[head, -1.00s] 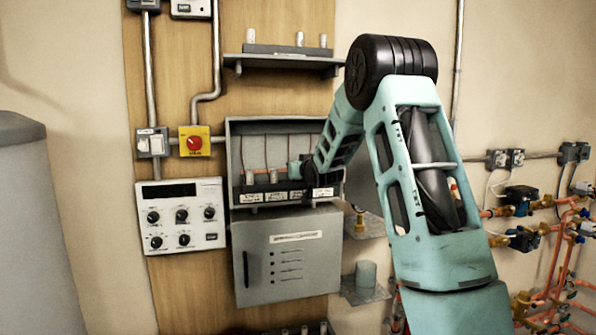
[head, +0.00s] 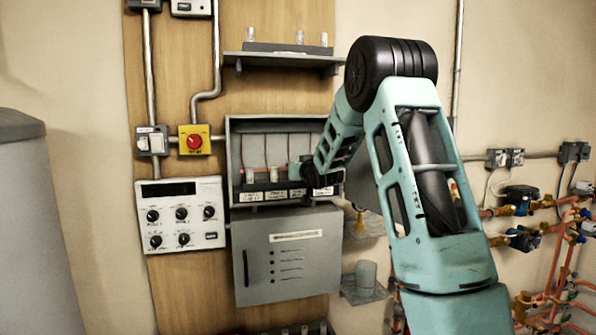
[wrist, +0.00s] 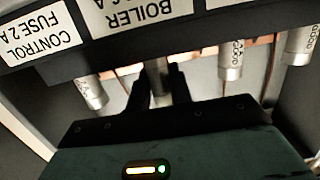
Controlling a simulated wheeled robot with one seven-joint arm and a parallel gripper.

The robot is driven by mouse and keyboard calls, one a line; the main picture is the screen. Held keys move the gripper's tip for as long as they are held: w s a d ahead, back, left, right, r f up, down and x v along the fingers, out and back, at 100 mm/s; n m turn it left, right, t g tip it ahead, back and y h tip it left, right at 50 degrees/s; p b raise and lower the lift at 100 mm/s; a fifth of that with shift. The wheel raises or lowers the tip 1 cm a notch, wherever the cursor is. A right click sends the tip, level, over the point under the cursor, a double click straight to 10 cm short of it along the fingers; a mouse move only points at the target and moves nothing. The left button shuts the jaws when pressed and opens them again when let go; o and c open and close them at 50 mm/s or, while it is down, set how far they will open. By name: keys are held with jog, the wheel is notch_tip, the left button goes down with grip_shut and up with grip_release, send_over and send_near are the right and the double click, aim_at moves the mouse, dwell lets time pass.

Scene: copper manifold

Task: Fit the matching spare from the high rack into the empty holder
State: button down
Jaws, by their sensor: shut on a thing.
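My gripper (wrist: 158,90) is shut on a grey cylindrical fuse (wrist: 157,70), at the dark holder strip (wrist: 170,20) under the upside-down BOILER label. Whether the fuse is fully seated cannot be told. Other pale fuses stand in the strip: one to the left (wrist: 90,92) by the CONTROL FUSE label, and two to the right (wrist: 230,60). In the head view, my arm reaches into the open grey fuse box (head: 230,150); the fingertips are hidden. The high rack (head: 290,62) above it holds three upright pale spares, with a wider gap right of the leftmost.
The box's lowered door (head: 287,265) hangs below the opening. A control panel (head: 182,215) and a red knob on a yellow plate (head: 194,140) are to the left. Copper pipes (head: 560,250) and valves are at right. The box's side walls are close around my gripper.

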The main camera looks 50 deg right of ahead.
jog(key=shift+f+b, duration=0.65)
jog(key=shift+f, duration=0.05)
jog(key=c, duration=1.2)
grip_release()
jog(key=shift+s, duration=0.1)
jog(key=b+v, duration=0.6)
jog(key=v, duration=1.1)
jog(key=shift+s+a+r, duration=0.1)
